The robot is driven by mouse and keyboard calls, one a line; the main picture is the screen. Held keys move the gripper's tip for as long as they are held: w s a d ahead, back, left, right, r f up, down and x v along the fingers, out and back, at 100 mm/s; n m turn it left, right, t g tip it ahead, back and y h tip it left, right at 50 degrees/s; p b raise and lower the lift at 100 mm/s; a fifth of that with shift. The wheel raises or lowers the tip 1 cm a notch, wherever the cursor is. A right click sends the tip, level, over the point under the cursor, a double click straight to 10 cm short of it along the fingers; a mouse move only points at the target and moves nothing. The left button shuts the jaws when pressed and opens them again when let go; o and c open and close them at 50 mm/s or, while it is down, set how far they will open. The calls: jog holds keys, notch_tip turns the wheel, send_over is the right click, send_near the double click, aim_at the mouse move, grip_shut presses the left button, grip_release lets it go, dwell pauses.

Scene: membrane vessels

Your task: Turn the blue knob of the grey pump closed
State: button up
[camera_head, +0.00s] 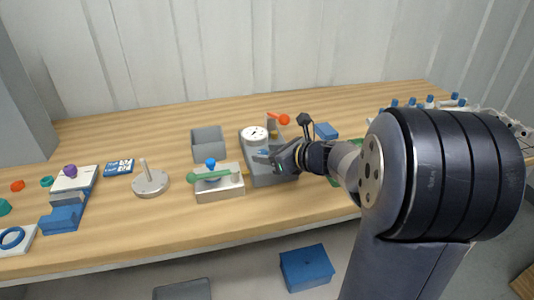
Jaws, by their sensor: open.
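The grey pump (262,178) stands on the wooden table near the middle, with a white round gauge (254,134) at its back left. A small blue part (263,153), apparently the blue knob, shows on the pump just left of my gripper. My gripper (271,157) reaches in from the right, low over the pump, with its fingers at or very close to this blue part. The jaws are open, but they are small here. I cannot tell whether they are around the knob or touching it. My gripper and wrist hide part of the pump.
An orange-tipped lever (283,120) rises behind my gripper. Left of the pump stand a metal block with a green handle (210,175), a grey bin (208,145) and a round base with a post (150,182). Bare table lies in front.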

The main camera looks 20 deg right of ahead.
jog(key=shift+w+a+f, duration=0.15)
jog(key=shift+w+a, duration=0.1)
jog(key=shift+w, duration=0.05)
jog(key=shift+c, duration=0.2)
jog(key=c, duration=1)
jog(key=shift+o, duration=0.2)
